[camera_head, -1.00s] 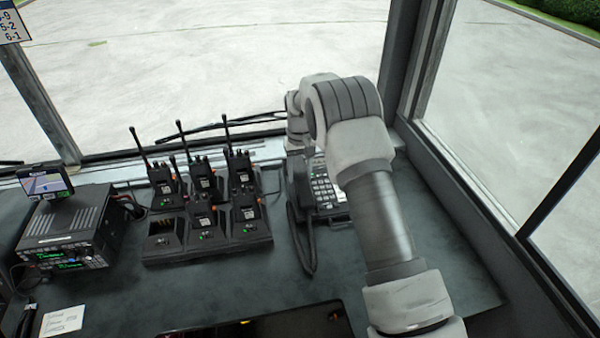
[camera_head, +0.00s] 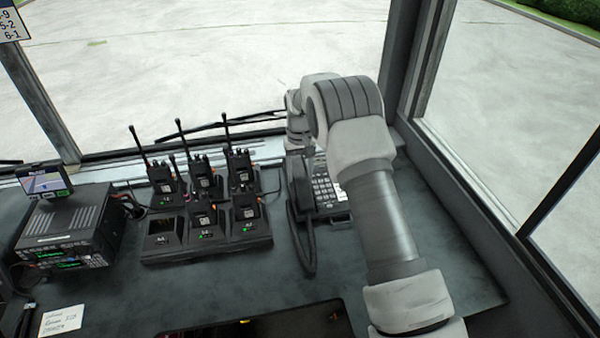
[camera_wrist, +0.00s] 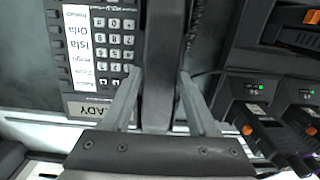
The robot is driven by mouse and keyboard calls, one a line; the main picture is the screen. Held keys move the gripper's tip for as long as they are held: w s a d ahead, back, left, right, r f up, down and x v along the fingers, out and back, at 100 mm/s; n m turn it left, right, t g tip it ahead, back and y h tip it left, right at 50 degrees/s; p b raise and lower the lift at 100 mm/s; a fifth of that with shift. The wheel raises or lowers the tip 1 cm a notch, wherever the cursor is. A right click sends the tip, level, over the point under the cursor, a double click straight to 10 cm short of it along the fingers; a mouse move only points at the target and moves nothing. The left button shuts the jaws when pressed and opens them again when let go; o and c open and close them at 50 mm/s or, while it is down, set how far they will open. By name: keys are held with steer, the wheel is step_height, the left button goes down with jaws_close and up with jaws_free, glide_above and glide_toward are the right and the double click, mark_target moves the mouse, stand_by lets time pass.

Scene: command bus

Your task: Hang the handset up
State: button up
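The desk phone (camera_head: 328,190) stands at the window end of the desk, partly behind my arm. In the wrist view its keypad and label strip (camera_wrist: 112,45) show at the left. The dark handset (camera_wrist: 163,60) lies lengthwise along the keypad's side, apparently at its cradle place; it also shows in the head view (camera_head: 300,186). Whether it is fully seated cannot be told. My gripper (camera_wrist: 160,72) has one finger on each side of the handset, with narrow gaps visible along the fingers. In the head view, the fingertips are hidden by the wrist.
A charger rack (camera_head: 205,250) with several handheld radios stands left of the phone. A radio unit with a small screen (camera_head: 70,235) is farther left. The window pillar (camera_head: 412,70) rises close right of my arm.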

steer(key=o, duration=0.4)
steer(key=shift+c, duration=0.2)
step_height(320, 180, up, 17)
steer(key=s+d+r+t, duration=0.1)
steer(key=s+d+r, duration=0.1)
steer(key=s+r, duration=0.3)
steer(key=s+d+r+t, duration=0.1)
steer(key=s+d+r, duration=0.15)
steer(key=r, duration=0.35)
steer(key=s+d+r+m+t, duration=0.1)
steer(key=s+d+r, duration=0.2)
steer(key=s, duration=0.7)
steer(key=s+d+r+m+t, duration=0.1)
steer(key=s+d+r+t, duration=0.2)
steer(key=s, duration=0.7)
steer(key=s+d+f, duration=0.2)
steer(key=s+f, duration=0.3)
steer(key=s, duration=0.5)
steer(key=shift+s+f+p, duration=0.15)
steer(key=shift+s+p, duration=0.15)
steer(key=shift+p, duration=0.1)
steer(key=shift+d, duration=0.1)
